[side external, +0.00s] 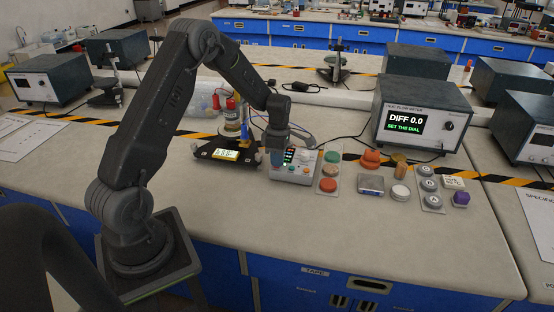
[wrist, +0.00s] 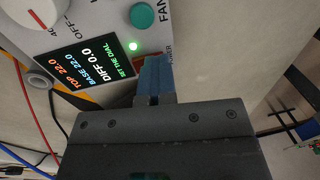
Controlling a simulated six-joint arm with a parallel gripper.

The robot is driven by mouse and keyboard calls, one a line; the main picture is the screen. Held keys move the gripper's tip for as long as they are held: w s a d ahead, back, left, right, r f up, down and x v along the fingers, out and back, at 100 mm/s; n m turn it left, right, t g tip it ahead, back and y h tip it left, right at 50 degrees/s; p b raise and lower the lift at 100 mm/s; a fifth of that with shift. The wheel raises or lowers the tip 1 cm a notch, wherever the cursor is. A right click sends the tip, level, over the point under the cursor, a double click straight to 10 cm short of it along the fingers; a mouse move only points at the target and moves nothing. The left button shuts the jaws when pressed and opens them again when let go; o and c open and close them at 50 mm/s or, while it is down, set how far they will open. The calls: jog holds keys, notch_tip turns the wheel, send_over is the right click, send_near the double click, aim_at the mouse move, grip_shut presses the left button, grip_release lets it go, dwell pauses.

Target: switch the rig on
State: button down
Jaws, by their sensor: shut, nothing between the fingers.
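The rig's control box (side external: 293,167) is a pale unit on the bench in the side view. In the wrist view its face (wrist: 187,48) carries a lit display (wrist: 88,68) with TOP 22.0, BASE 22.0, DIFF 0.0 and SET THE DIAL. A green lamp (wrist: 133,46) glows beside a teal FAN button (wrist: 142,16). A white dial (wrist: 35,12) has a red pointer near OFF. My gripper (wrist: 154,72) is shut and empty, its blue fingertips at the box face beside the POWER label. My gripper (side external: 277,157) also shows at the box's left end.
A heat flow meter (side external: 420,116) behind right reads DIFF 0.0, SET THE DIAL. A black stand (side external: 225,152) with a jar-like apparatus stands left of the box. Coloured discs (side external: 329,171) and several small parts lie to its right. Cables run behind; the front bench is clear.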

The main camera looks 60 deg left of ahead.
jog(key=shift+w+a, duration=0.45)
jog(key=shift+a, duration=0.05)
notch_tip(320, 180, up, 14)
jog(key=w+a, duration=0.1)
dwell(0.4)
jog(key=shift+w+a, duration=0.1)
jog(key=shift+s+d+r, duration=0.1)
jog(key=shift+s+d, duration=0.35)
jog(key=shift+s, duration=0.05)
jog(key=f, duration=0.9)
jog(key=s+d+f, duration=0.1)
jog(key=f, duration=0.4)
jog(key=shift+s+d, duration=0.1)
